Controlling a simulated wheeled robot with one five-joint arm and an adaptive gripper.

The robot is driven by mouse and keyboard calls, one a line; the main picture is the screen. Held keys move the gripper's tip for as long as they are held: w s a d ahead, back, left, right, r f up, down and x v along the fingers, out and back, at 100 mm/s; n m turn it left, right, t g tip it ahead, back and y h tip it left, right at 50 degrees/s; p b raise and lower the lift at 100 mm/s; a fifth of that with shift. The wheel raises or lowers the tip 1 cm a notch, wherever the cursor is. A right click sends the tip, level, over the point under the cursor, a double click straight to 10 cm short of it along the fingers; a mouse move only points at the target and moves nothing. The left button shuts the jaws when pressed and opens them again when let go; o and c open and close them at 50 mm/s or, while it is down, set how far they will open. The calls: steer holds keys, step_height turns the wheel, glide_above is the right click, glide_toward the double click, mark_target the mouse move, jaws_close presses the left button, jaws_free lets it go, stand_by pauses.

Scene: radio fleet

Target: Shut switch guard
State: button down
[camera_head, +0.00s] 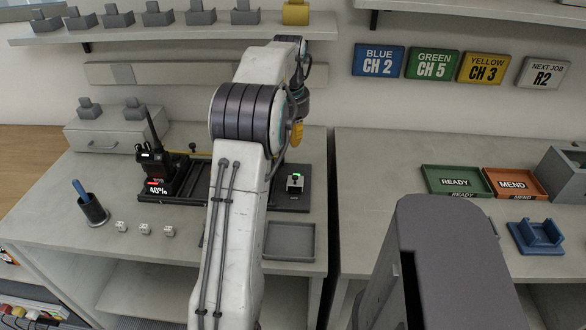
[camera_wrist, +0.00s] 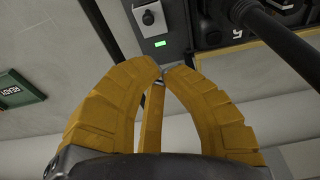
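A small switch unit (camera_head: 295,183) with a green light stands at the right end of the dark fixture (camera_head: 292,201) on the left bench. In the wrist view its grey panel (camera_wrist: 178,25) shows a round knob-like part and a lit green bar. I cannot clearly tell the guard's flap from the rest or its position. My gripper (camera_head: 297,135) hangs above and behind the switch unit, partly hidden by my arm. In the wrist view its yellow fingers (camera_wrist: 163,70) curve together with tips nearly meeting just below the green bar. Nothing is clearly held; contact cannot be told.
A black handheld radio (camera_head: 160,170) with a red 40% display stands at the fixture's left. A grey tray (camera_head: 290,241), small white cubes (camera_head: 145,229) and a dark cup (camera_head: 93,210) lie in front. The right bench has green (camera_head: 456,180) and orange (camera_head: 515,183) trays.

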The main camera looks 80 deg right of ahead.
glide_above(293, 178)
steer(key=d, duration=0.3)
steer(key=f, duration=0.6)
steer(key=shift+w+f, duration=0.15)
steer(key=shift+w, duration=0.1)
steer(key=shift+s+a+f+p, duration=0.1)
steer(key=shift+a+f+p, duration=0.2)
steer(key=shift+f, duration=0.55)
steer(key=shift+s+a+f+p, duration=0.1)
steer(key=shift+a+f, duration=0.25)
steer(key=shift+f, duration=0.45)
steer(key=shift+f, duration=0.1)
steer(key=shift+a+f+b, duration=0.2)
steer(key=shift+f+b, duration=0.2)
steer(key=shift+f, duration=0.05)
steer(key=shift+a+f+h+b, duration=0.2)
steer(key=shift+a+h+b, duration=0.35)
steer(key=shift+b, duration=0.7)
steer(key=shift+a+f, duration=0.1)
steer(key=shift+r, duration=0.25)
